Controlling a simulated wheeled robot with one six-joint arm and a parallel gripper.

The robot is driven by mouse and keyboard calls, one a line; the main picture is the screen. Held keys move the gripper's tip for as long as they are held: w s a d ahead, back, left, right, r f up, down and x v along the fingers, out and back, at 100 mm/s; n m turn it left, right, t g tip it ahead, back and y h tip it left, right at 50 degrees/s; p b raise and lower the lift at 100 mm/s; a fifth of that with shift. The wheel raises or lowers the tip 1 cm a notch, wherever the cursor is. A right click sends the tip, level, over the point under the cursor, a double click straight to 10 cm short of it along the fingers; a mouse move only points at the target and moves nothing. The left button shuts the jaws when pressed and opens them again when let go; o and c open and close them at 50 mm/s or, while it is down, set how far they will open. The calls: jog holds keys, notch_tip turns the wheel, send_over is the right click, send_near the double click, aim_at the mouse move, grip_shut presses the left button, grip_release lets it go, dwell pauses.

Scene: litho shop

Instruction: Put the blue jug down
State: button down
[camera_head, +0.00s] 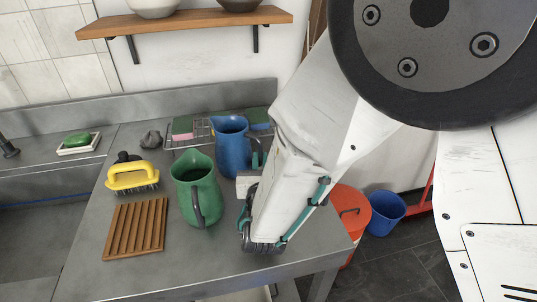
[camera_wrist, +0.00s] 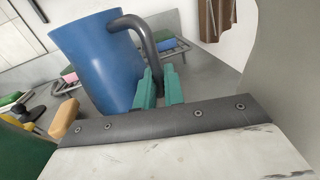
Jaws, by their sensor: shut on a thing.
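The blue jug (camera_head: 231,148) is upright or nearly so near the back of the steel counter, in front of the wire rack. In the wrist view the blue jug (camera_wrist: 92,62) fills the upper left, its dark handle (camera_wrist: 146,38) curving down towards my gripper. My gripper (camera_wrist: 160,90) has teal fingers, shut on that handle at the jug's right side. In the head view my gripper (camera_head: 257,157) is partly hidden by my arm. I cannot tell whether the jug's base touches the counter.
A green jug (camera_head: 190,185) stands close in front, to the left. A yellow brush (camera_head: 131,176), a slatted wooden board (camera_head: 136,228) and a grey lump (camera_head: 150,139) are further left. The wire rack (camera_head: 197,132) holds sponges. The front of the counter (camera_head: 185,262) is bare.

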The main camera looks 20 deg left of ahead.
jog(key=shift+f, duration=0.35)
jog(key=c, duration=1.9)
grip_release()
jog(key=shift+f, duration=0.15)
jog(key=o, duration=0.4)
jog(key=shift+r, duration=0.2)
jog(key=v, duration=1.2)
